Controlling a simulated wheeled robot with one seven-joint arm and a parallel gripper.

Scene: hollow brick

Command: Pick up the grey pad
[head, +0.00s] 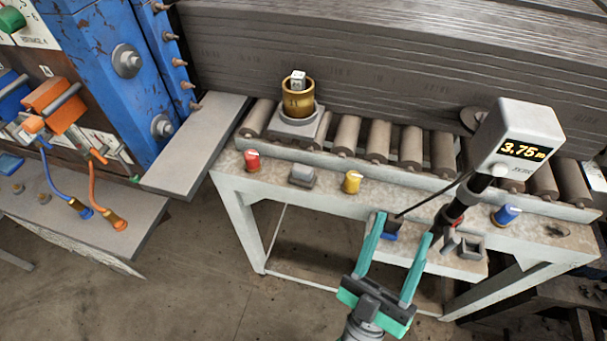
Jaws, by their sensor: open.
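A small grey pad-like block (302,175) sits on the pale ledge of the roller bench, between a red knob and a yellow knob. My gripper (402,228) is open, with its two teal fingers pointing up the picture over the bench's front edge. It is to the right of and nearer than the grey block, well apart from it. A small dark block with a blue base (392,234) shows between the fingers; I cannot tell whether they touch it. Nothing hides the grey block.
A red knob (252,160), yellow knob (352,181) and blue knob (507,214) stand along the ledge. A grey readout box (520,137) on a dark post rises at right. A brass cup (297,98) stands behind on the rollers. A blue machine (110,60) fills the left.

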